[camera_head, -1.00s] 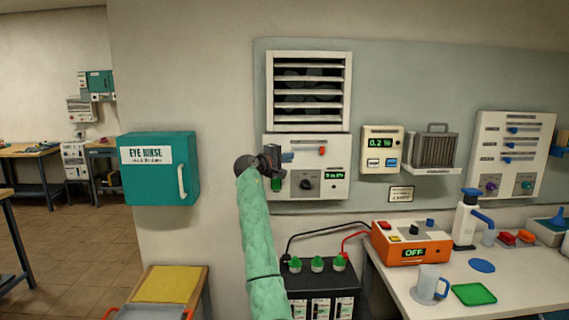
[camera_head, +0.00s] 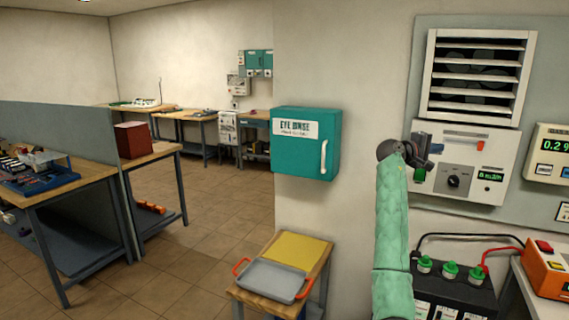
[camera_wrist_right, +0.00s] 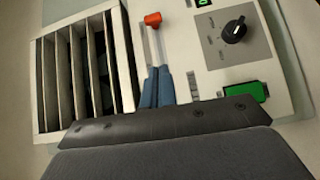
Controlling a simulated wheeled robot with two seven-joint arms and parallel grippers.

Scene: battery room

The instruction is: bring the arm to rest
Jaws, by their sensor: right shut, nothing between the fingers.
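My right arm (camera_head: 391,235), in a green sleeve, reaches up in the head view in front of the fan control panel. My right gripper (camera_head: 432,150) is at the left part of that white panel (camera_head: 478,190); it is shut and empty. In the right wrist view the blue fingertips (camera_wrist_right: 157,88) lie together, close to the panel's slot with a red slider knob (camera_wrist_right: 153,20). I cannot tell whether they touch the panel. A black dial (camera_wrist_right: 234,30) and a green button (camera_wrist_right: 246,92) show beside them. My left gripper is not in view.
A louvred vent (camera_head: 478,75) is above the panel. A teal eye rinse cabinet (camera_head: 306,145) hangs left of my arm. Below stand a small table with a grey tray (camera_head: 272,281) and a black battery (camera_head: 455,292) with cables. Open floor (camera_head: 190,255) lies to the left.

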